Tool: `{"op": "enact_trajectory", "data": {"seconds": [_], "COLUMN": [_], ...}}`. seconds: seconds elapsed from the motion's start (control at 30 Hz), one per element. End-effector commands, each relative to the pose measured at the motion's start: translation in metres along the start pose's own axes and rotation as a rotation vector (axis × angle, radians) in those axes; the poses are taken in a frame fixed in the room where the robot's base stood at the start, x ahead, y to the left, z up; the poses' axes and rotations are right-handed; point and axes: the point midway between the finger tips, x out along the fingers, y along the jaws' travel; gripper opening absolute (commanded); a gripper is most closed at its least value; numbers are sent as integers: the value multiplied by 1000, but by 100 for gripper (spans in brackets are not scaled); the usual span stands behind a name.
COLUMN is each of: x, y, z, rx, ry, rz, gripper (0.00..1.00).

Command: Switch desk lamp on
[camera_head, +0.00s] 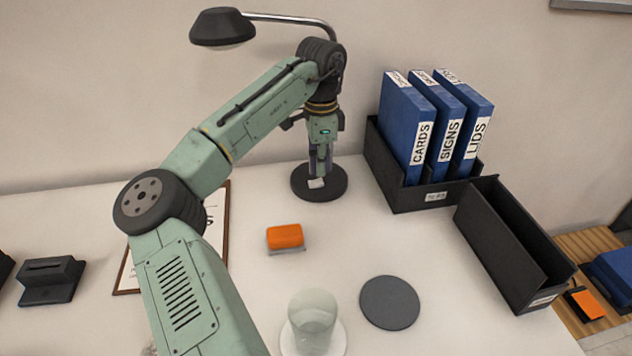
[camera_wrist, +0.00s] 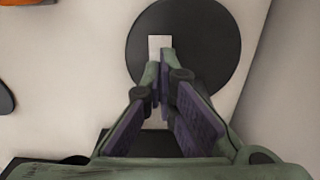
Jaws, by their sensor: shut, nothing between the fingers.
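The desk lamp has a black shade (camera_head: 222,27) on a curved metal arm in the head view, and no glow shows from it. Its round black base (camera_head: 334,190) stands on the desk and also shows in the wrist view (camera_wrist: 215,45). A small white switch (camera_head: 316,183) is on the base; it also shows in the wrist view (camera_wrist: 160,41). My gripper (camera_head: 320,174) points down over the base, shut and empty. In the wrist view its fingertips (camera_wrist: 161,68) are right at the switch and cover part of it. I cannot tell whether they touch it.
A black holder (camera_head: 431,199) with blue binders stands right of the lamp, near an empty black box (camera_head: 510,245). An orange block (camera_head: 285,236), a glass (camera_head: 312,318) and a dark round coaster (camera_head: 390,302) are in front. A framed sheet (camera_head: 222,240) lies partly behind my arm.

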Motion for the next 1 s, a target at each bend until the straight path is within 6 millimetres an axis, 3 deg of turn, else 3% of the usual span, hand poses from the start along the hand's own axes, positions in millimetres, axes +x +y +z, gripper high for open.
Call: {"op": "enact_trajectory", "data": {"seconds": [1.0], "x": [15], "y": [0], "z": [0], "rx": [0], "ry": [0], "rz": [0], "gripper": [0]}}
